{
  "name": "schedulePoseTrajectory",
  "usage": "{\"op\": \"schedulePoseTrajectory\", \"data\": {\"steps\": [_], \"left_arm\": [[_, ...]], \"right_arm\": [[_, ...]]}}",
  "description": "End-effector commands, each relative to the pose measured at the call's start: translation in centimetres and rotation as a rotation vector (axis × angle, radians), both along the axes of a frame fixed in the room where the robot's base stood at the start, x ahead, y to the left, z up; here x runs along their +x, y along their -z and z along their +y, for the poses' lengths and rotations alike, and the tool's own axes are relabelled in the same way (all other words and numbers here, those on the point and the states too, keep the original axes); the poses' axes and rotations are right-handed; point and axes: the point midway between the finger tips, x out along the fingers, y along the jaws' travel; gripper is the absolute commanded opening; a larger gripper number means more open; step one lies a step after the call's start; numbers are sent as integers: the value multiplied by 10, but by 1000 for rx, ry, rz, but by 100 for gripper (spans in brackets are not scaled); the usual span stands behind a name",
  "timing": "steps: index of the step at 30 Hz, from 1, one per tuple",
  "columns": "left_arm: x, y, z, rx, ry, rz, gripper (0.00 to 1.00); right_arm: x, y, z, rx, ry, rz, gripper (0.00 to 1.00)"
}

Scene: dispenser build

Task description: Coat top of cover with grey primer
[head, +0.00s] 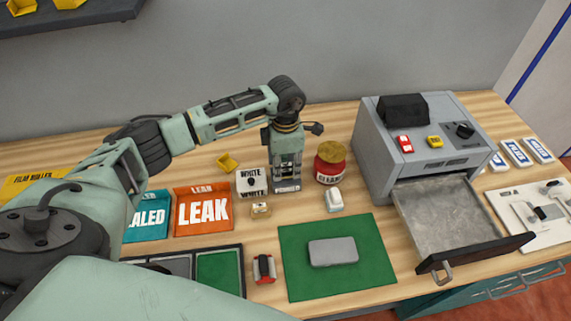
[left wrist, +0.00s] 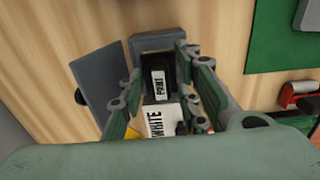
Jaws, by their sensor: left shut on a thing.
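The cover (head: 333,251), a plain grey rounded slab, lies flat on a green mat (head: 292,285). My left gripper (head: 288,176) points down at the back of the bench, behind and left of the mat. It is shut on a dark grey container (head: 287,187) whose small label is too blurred to read surely. My right gripper is not in view.
A small white object (head: 333,199) lies in front. A grey machine (head: 420,150) with its drawer (head: 515,249) open stands right of the mat.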

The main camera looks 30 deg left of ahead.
Motion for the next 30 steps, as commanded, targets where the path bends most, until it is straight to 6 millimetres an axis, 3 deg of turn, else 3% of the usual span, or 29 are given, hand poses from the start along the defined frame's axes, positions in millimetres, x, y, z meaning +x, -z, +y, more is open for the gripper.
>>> {"op": "schedulePoseTrajectory", "data": {"steps": [30], "left_arm": [[0,7,0,0,0,0,11]], "right_arm": [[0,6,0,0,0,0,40]]}}
